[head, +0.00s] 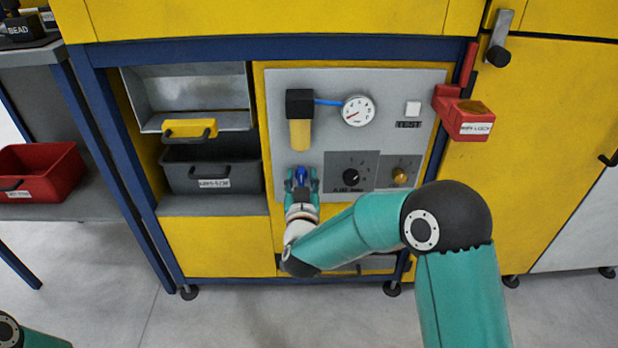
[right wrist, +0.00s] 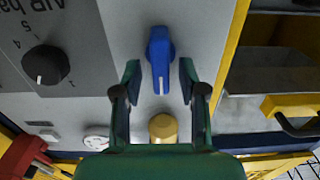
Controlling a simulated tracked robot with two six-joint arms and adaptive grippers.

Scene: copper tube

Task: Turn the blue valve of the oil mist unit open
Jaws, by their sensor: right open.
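The blue valve (head: 300,176) is a small lever on the grey panel (head: 375,87), below the yellow bowl of the oil mist unit (head: 300,130). In the right wrist view the blue valve (right wrist: 160,60) has a white line along its lever, which lies lengthwise in that picture. My right gripper (head: 301,180) is at the panel, with its open fingers one on each side of the valve. In the right wrist view the right gripper (right wrist: 158,80) shows a gap between each finger and the lever. My left gripper is not in view.
A round gauge (head: 358,111), a black dial (head: 351,176) and a brass knob (head: 400,176) sit on the panel to the right. A red box (head: 465,119) juts out at the panel's right edge. A grey bin (head: 212,178) stands in the left recess.

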